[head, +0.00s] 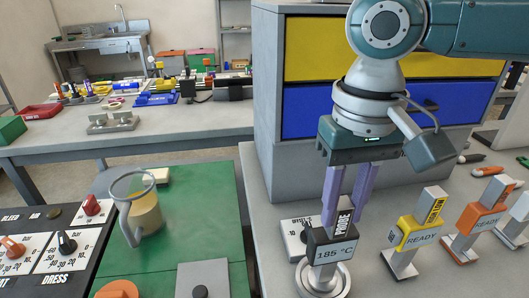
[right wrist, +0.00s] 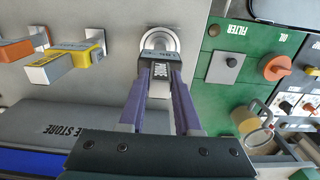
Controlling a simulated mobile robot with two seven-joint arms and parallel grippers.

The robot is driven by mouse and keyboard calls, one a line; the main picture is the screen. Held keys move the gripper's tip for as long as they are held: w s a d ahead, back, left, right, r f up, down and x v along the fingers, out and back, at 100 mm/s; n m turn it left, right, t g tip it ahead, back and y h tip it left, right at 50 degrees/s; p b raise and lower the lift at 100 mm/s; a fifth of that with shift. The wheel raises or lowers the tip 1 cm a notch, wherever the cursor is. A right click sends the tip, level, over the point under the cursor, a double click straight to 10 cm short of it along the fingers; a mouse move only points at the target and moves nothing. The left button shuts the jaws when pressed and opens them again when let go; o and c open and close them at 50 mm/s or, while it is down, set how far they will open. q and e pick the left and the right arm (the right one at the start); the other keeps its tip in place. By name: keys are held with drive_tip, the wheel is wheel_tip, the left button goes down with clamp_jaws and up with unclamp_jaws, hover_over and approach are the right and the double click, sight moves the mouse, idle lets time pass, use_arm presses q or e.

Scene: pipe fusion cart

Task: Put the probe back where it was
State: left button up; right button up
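The probe (head: 331,246) is a dark block marked PROBE with a pale display reading 185 °C. It stands about upright over a round metal base (head: 322,284) at the front of the grey counter. In the right wrist view the probe (right wrist: 158,68) lies between my purple fingers, with the round base (right wrist: 158,40) just beyond it. Whether the probe rests fully on the base is hard to tell. My right gripper (head: 345,212) comes from above, its fingers against both sides of the probe's upper part; it also shows in the right wrist view (right wrist: 159,88). My left gripper is not in view.
Yellow (head: 408,232) and orange (head: 478,220) READY-marked units stand on the counter to the right. A white dial plate (head: 295,238) lies close left of the probe. A drawer cabinet (head: 268,120) stands behind.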

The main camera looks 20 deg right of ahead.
drive_tip(key=o, duration=0.5)
wheel_tip(320, 180, up, 12)
drive_tip(key=s+a+f+n+t+y, duration=0.25)
drive_tip(key=s+a+f+n, duration=0.35)
drive_tip(key=a+f, duration=0.5)
drive_tip(key=s+d+f, duration=0.1)
drive_tip(key=s+d, duration=0.1)
drive_tip(key=s, duration=0.1)
drive_tip(key=s+d+f+m+h, duration=0.1)
drive_tip(key=s+d, duration=0.2)
drive_tip(key=s+d+f+t+h, duration=0.1)
drive_tip(key=s+d, duration=0.2)
drive_tip(key=shift+s+f, duration=0.1)
drive_tip(key=shift+s, duration=0.2)
